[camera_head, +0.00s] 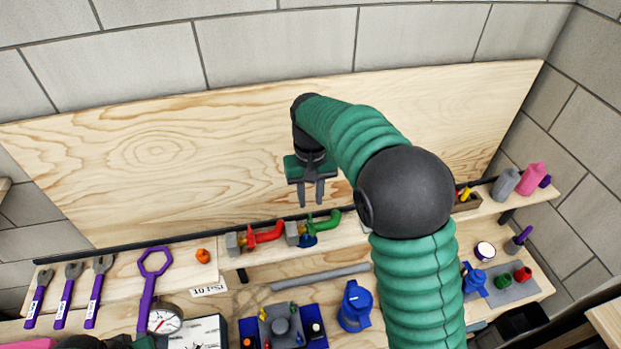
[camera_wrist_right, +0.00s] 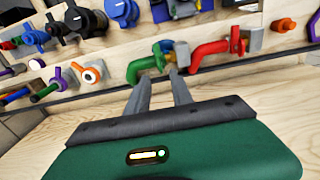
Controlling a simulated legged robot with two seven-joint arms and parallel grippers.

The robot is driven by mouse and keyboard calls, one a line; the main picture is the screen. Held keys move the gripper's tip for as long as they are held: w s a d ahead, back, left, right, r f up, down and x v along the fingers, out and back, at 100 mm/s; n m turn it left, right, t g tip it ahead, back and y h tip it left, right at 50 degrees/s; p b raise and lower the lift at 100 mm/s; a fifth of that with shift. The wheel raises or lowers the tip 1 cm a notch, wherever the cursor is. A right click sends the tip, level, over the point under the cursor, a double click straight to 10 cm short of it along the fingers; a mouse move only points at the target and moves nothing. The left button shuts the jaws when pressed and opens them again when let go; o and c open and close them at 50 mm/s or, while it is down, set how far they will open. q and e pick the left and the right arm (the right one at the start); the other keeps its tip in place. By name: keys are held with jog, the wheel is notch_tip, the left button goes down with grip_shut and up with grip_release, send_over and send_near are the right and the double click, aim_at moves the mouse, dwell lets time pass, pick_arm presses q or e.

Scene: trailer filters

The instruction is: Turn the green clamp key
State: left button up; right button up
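The green clamp key (camera_head: 326,222) is a bent green handle on a small metal clamp block (camera_head: 292,233) with a blue part below it, on the shelf edge at the middle. In the right wrist view the green key (camera_wrist_right: 146,67) lies just beyond the fingertips. My right gripper (camera_head: 311,202) points down above and slightly behind the green key. Its two fingers are apart with nothing between them. In the right wrist view the right gripper (camera_wrist_right: 163,80) reaches toward the key, and contact does not show.
A similar red key (camera_head: 265,235) sits just left of the green one. A wooden panel (camera_head: 150,165) stands behind. Purple wrenches (camera_head: 95,290), a gauge (camera_head: 164,318) and a blue valve (camera_head: 355,305) are at the left and below. Bottles (camera_head: 505,183) stand at the right.

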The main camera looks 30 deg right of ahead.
notch_tip(320, 180, up, 10)
jog(key=b, duration=0.1)
dwell(0.4)
